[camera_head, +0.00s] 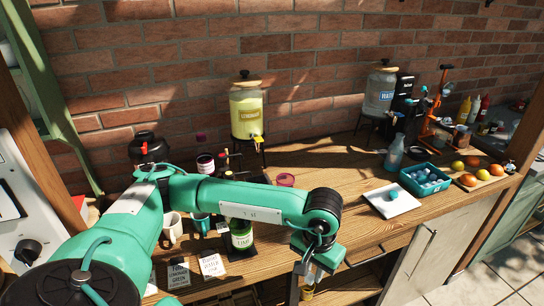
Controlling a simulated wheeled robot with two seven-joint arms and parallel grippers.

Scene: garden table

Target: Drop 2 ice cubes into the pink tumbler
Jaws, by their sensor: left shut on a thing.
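The pink tumbler (286,180) stands on the wooden counter behind my left forearm; its rim shows and its lower part is partly hidden by the arm. A teal bin (423,191) on the right holds several pale blue pieces that look like ice cubes (428,177). One pale blue piece (392,196) lies on a white square plate (391,203) in front of the bin. My left gripper (308,272) points down near the counter's front edge, right of and in front of the tumbler. My right gripper is not in view.
A lemonade dispenser (246,112) and a water dispenser (380,92) stand along the brick wall. Mugs, a green-labelled jar (241,239) and small signs (212,266) crowd around my left arm.

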